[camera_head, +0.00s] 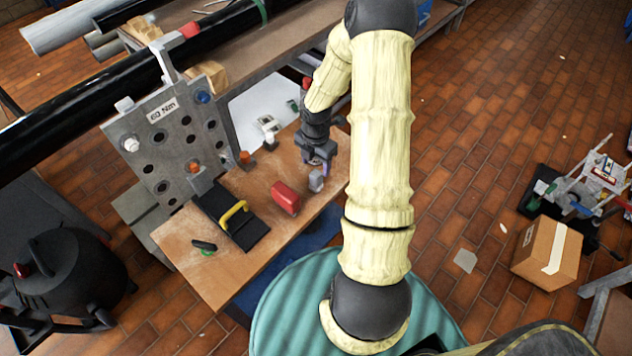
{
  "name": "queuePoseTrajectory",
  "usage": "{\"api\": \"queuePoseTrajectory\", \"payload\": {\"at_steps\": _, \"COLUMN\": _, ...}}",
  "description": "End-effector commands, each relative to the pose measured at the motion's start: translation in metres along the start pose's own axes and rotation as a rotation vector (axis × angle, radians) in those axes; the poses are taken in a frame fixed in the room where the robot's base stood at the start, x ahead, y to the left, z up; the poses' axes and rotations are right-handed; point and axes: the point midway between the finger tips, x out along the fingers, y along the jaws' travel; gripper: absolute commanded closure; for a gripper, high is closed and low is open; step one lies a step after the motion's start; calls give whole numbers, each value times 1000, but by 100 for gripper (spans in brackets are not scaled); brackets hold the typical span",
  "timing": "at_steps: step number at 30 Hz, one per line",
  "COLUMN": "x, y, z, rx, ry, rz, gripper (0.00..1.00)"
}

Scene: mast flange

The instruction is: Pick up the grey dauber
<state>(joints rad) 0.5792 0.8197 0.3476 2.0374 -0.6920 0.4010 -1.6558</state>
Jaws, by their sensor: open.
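A small grey object, which looks like the grey dauber (316,181), stands on the wooden bench top (200,265) near its right end. My gripper (317,166) points down just above and around the top of it. The jaws are open. The fingers partly hide the object's top, and I cannot tell whether they touch it.
A red block (285,197) lies just left of the grey object. A yellow-handled tool (235,213) rests on a black mat (245,235), with a green-and-black item (204,247) beyond. A grey perforated flange plate (170,140) stands behind, with a small orange-topped item (245,158) nearby.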

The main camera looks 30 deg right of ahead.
Motion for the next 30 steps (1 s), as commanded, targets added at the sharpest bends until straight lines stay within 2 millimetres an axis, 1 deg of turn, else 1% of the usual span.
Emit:
{"api": "queuePoseTrajectory", "payload": {"at_steps": 1, "x": 11, "y": 0, "z": -1, "rx": -2, "ry": 2, "rz": -3, "gripper": 42}}
{"api": "queuePoseTrajectory", "payload": {"at_steps": 3, "x": 23, "y": 0, "z": -1, "rx": -2, "ry": 2, "rz": -3, "gripper": 42}}
{"api": "queuePoseTrajectory", "payload": {"at_steps": 6, "x": 35, "y": 0, "z": 0, "rx": 0, "ry": 1, "rz": -1, "gripper": 42}}
{"api": "queuePoseTrajectory", "payload": {"at_steps": 9, "x": 39, "y": 0, "z": 0, "rx": -1, "ry": 0, "rz": 0, "gripper": 42}}
{"api": "queuePoseTrajectory", "payload": {"at_steps": 17, "x": 39, "y": 0, "z": 0, "rx": 0, "ry": 0, "rz": 0, "gripper": 42}}
{"api": "queuePoseTrajectory", "payload": {"at_steps": 20, "x": 43, "y": 0, "z": 0, "rx": 0, "ry": 0, "rz": -1, "gripper": 42}}
{"api": "queuePoseTrajectory", "payload": {"at_steps": 23, "x": 55, "y": -1, "z": -1, "rx": -1, "ry": 2, "rz": -2, "gripper": 42}}
{"api": "queuePoseTrajectory", "payload": {"at_steps": 27, "x": 76, "y": -2, "z": -2, "rx": -1, "ry": 1, "rz": -2, "gripper": 42}}
{"api": "queuePoseTrajectory", "payload": {"at_steps": 30, "x": 88, "y": -2, "z": -2, "rx": 0, "ry": 1, "rz": -2, "gripper": 42}}
